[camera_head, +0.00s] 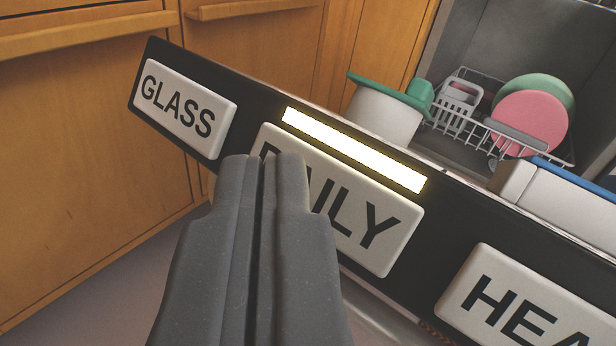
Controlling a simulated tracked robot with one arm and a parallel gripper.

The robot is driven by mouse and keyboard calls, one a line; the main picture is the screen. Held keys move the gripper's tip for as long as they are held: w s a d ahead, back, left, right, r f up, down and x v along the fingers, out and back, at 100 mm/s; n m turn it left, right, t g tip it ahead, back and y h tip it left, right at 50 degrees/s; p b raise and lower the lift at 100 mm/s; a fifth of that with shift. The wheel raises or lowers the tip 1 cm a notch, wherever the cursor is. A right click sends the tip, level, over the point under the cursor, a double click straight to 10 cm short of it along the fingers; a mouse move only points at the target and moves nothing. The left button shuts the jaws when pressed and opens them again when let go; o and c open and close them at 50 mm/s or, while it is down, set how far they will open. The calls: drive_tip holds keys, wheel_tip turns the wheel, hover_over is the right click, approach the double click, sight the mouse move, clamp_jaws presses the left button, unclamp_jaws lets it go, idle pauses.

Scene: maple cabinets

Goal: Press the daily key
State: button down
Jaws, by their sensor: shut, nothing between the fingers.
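The daily key (378,220) is a white rounded plate with black letters, set in a black panel (262,101) that runs slantwise across the picture. A bright lit bar (354,150) lies just above it. My gripper (275,160) is shut and empty. Its fingertips are in front of the left part of the daily key and hide some of its letters. I cannot tell whether they touch the key.
The GLASS key (183,107) is to the left and a partly cut-off key (530,305) to the right. Behind the panel is an open dishwasher with a rack (462,115) and plates (532,120). Maple cabinets (80,150) stand at the left.

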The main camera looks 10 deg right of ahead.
drive_tip(key=shift+s+a+r+p, duration=0.6)
drive_tip(key=shift+s+a+p, duration=0.05)
drive_tip(key=shift+s+p, duration=0.25)
drive_tip(key=shift+s+a+r+p, duration=0.6)
drive_tip(key=shift+s+p, duration=0.25)
